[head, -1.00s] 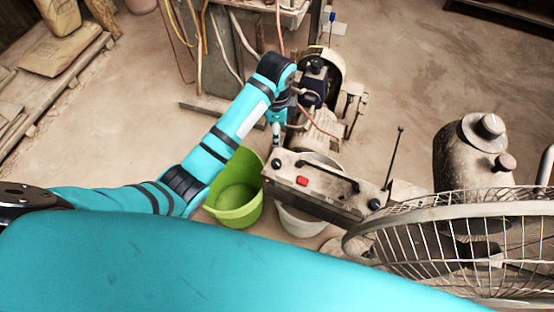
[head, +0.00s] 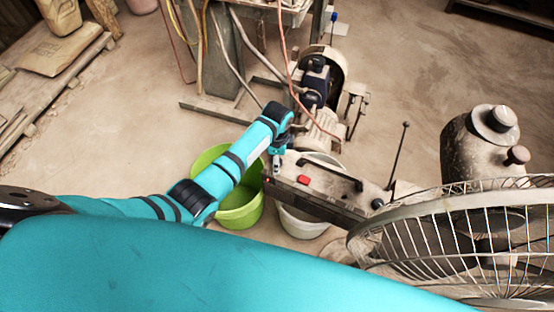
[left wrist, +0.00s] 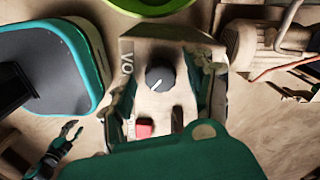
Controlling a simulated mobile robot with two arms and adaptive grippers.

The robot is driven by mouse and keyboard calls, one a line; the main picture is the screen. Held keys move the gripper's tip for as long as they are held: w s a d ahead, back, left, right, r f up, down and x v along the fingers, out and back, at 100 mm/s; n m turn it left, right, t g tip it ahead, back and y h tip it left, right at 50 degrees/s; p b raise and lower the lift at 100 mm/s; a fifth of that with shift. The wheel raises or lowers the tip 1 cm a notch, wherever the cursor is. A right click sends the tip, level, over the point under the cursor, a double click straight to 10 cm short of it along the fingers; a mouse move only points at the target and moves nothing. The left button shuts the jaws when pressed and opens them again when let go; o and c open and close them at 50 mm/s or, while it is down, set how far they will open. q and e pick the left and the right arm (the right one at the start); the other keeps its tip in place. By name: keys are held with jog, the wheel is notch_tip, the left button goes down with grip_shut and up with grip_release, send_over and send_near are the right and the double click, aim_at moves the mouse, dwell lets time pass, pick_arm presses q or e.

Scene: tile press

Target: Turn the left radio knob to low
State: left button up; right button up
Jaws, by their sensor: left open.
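The grey, dusty radio (head: 325,192) stands at the centre of the head view, with a handle on top and a red button. In the left wrist view its dark grey left knob (left wrist: 160,78) shows a white pointer line slanting to the lower left. Letters "VO" are printed beside it. My left gripper (head: 276,164) is open at the radio's left end, and in the left wrist view its fingers lie on either side of the knob. I cannot tell if they touch it. My right gripper (left wrist: 74,130) shows small in the left wrist view, away from the radio, fingers apart.
The radio's other knob (head: 377,204) is at its right end. A green bucket (head: 240,207) and a white bucket (head: 302,224) stand below. A motor (head: 318,90) is behind, and a wire fan cage (head: 480,235) is close on the right. An antenna (head: 398,155) rises behind the radio.

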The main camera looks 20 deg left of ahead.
pick_arm(q)
jog(key=shift+f, duration=0.15)
jog(key=shift+c, duration=0.2)
pick_arm(e)
jog(key=shift+s+a, duration=0.3)
